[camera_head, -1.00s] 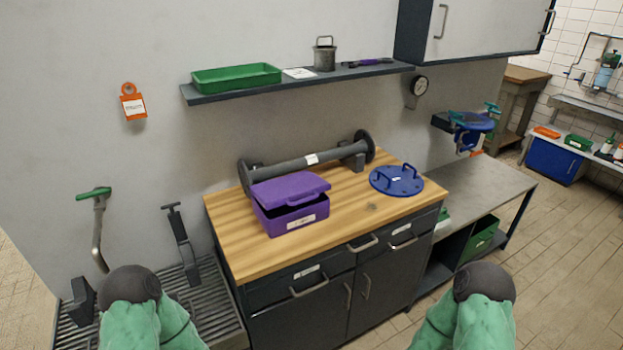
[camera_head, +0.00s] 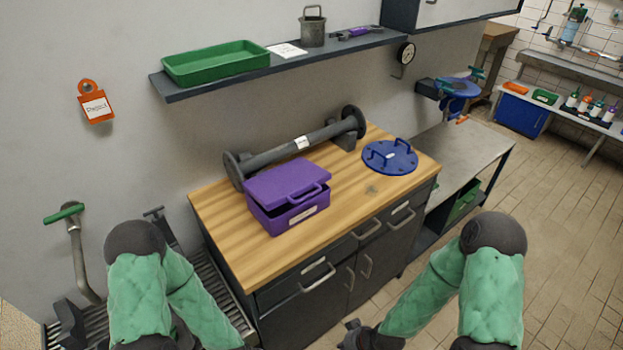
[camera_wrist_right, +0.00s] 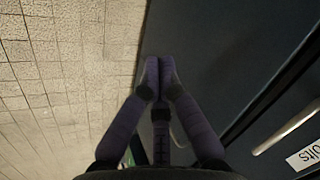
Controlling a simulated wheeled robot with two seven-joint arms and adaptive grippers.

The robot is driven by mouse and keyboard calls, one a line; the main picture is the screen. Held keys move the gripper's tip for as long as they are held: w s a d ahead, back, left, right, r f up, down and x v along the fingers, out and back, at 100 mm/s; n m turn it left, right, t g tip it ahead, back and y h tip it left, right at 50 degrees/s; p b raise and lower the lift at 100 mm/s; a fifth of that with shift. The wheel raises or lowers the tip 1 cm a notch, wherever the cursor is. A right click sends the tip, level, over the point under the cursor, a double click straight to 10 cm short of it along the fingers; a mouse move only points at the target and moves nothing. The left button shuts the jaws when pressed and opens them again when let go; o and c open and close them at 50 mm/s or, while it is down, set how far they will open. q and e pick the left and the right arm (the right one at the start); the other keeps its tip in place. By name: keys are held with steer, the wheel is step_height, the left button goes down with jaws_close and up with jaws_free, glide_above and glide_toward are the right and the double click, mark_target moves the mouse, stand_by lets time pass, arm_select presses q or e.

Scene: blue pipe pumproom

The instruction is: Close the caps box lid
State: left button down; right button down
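The purple caps box (camera_head: 297,216) stands on the wooden worktop near its front left. Its purple lid (camera_head: 285,184), with a handle on the front edge, sits over it slightly raised, leaving a dark gap along the front. My right gripper (camera_wrist_right: 158,62) is shut and empty in the right wrist view, in front of the dark cabinet and away from the box. In the head view only part of my right wrist shows at the bottom edge. My left arm enters at the lower left; its gripper is below the picture.
A grey flanged pipe (camera_head: 300,144) lies behind the box. A blue disc with handles (camera_head: 390,157) lies to its right. A shelf (camera_head: 290,62) with a green tray (camera_head: 214,62) hangs above. The cabinet front has protruding handles (camera_head: 318,278). The worktop's front left is bare.

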steer(key=w+a+r+n+t+y+p, duration=0.1)
steer(key=w+r+n+t+p, duration=0.35)
steer(key=r, duration=1.15)
steer(key=w+a+r+n+t+y+p, duration=0.15)
steer(key=w+r+p, duration=0.55)
steer(key=r, duration=0.8)
steer(key=w+a+r+n+t+y+p, duration=0.1)
steer(key=w+r+n+t+y+p, duration=0.35)
steer(key=r, duration=1.15)
steer(key=w+a+f+m+g+h, duration=0.1)
steer(key=w+a+f+m+h, duration=0.1)
steer(key=w+a+f, duration=0.3)
steer(key=shift+w+a+f+h, duration=0.3)
steer(key=shift+w+f, duration=0.85)
steer(key=shift+w, duration=0.95)
steer(key=shift+g, duration=0.25)
step_height(320, 180, down, 6)
steer(key=s+d+b, duration=0.1)
steer(key=b, duration=0.7)
steer(key=shift+s+t, duration=0.25)
steer(key=shift+t, duration=0.15)
